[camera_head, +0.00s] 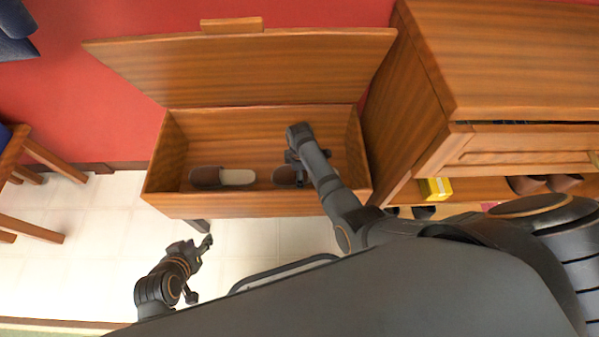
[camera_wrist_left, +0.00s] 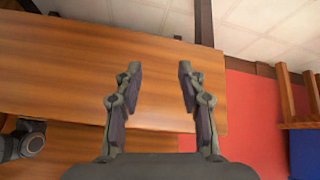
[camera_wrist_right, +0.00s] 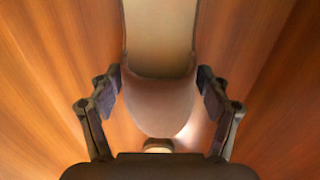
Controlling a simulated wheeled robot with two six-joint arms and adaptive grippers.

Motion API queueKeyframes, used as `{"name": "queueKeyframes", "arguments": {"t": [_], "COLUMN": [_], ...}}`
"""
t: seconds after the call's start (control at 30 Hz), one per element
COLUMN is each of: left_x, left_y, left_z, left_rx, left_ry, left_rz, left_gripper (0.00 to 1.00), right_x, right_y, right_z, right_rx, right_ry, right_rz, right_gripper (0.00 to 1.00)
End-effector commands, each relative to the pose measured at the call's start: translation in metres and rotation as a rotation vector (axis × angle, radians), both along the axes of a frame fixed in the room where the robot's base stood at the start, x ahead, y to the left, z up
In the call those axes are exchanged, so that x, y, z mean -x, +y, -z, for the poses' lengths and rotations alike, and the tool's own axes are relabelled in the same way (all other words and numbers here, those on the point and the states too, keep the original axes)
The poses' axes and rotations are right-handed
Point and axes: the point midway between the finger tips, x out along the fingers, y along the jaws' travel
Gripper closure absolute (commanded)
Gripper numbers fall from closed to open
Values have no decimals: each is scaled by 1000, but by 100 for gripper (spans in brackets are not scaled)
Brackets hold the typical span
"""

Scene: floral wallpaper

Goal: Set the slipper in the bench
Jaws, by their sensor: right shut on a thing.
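The wooden bench (camera_head: 250,205) stands against the red wall with its lid (camera_head: 250,70) raised. A brown slipper (camera_head: 205,177) with a beige insole lies inside, left of centre. My right gripper (camera_wrist_right: 160,80) reaches down into the bench and is shut on another slipper (camera_wrist_right: 158,105), with a finger on either side of its toe part. In the head view this slipper (camera_head: 284,176) is partly hidden by my right arm; whether it touches the bench floor is unclear. My left gripper (camera_head: 200,268) is open and empty in front of the bench; its spread fingers show in the left wrist view (camera_wrist_left: 158,72).
A wooden cabinet (camera_head: 500,55) stands close on the right; its low shelf holds a yellow box (camera_head: 435,189) and brown shoes (camera_head: 545,184). A wooden chair (camera_head: 50,160) is at the left. Pale tiled floor (camera_head: 90,225) is clear at the front left.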

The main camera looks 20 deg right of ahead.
Motion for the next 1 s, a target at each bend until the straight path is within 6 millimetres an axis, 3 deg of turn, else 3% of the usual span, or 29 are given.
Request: {"name": "queueKeyframes", "arguments": {"t": [0.03,0.07,0.2,0.63,0.8,1.0], "left_x": [-1,-2,-2,0,33,39], "left_y": [0,0,0,0,1,11], "left_z": [-1,-1,-1,-1,0,-27], "left_rx": [-1,-1,-1,1,-16,-61], "left_ry": [-6,-7,-7,4,195,330], "left_rz": [0,0,0,1,21,30], "left_gripper": [60,60,60,60,60,60], "right_x": [0,0,0,0,0,-1], "right_y": [0,0,0,0,0,1], "right_z": [0,0,0,-3,-39,-90], "right_rx": [0,0,0,0,0,0], "right_ry": [0,0,0,0,-1,-2], "right_rz": [0,0,0,0,0,-1], "right_gripper": [58,19,0,0,0,0]}}
